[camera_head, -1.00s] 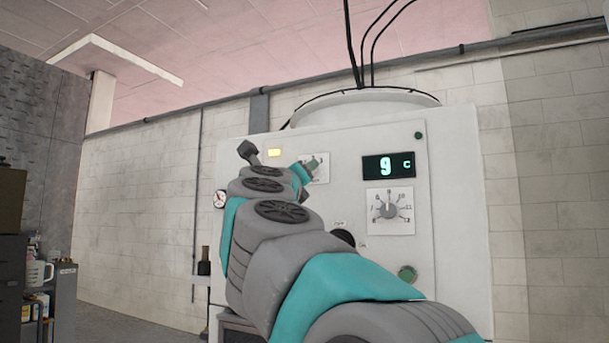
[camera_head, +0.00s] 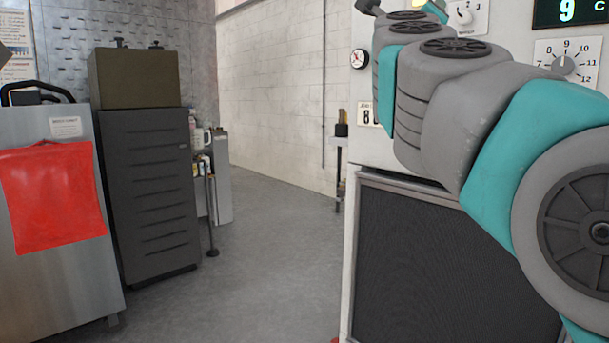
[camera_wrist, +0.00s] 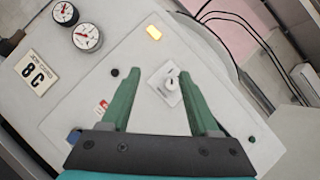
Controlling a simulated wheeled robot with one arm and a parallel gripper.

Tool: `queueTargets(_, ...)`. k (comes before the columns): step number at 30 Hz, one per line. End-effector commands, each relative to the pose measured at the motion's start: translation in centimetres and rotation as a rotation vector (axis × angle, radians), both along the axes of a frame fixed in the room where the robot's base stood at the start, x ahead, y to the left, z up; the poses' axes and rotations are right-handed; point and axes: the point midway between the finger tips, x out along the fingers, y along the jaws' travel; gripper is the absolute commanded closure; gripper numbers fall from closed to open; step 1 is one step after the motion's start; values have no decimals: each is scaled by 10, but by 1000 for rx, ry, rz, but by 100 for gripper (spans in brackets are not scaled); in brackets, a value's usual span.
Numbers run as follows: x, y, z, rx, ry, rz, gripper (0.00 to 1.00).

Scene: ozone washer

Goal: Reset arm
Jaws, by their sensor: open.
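My gripper (camera_wrist: 157,98) is open and empty in the wrist view, its two green fingers apart. Between and beyond the fingers is the white panel of the machine (camera_wrist: 60,130), with a small dial (camera_wrist: 168,84) near the right finger and a lit yellow lamp (camera_wrist: 153,32). I cannot tell how far the fingertips are from the panel. In the head view my grey and teal arm stretches across the right side in front of the machine. The fingers are not clear there.
The machine's green display (camera_head: 567,11) and temperature dial (camera_head: 563,65) are at the upper right, with a dark grille (camera_head: 430,270) below. At left stand a metal cabinet with a red cloth (camera_head: 52,198) and a dark cabinet (camera_head: 148,195). Grey floor (camera_head: 265,235) between is clear.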

Motion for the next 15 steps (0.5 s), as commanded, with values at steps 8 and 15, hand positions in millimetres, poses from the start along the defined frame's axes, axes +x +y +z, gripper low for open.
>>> queueTargets(8,26,140,-75,-705,311,286,38)
queueTargets(15,3,207,-226,-1200,621,557,38)
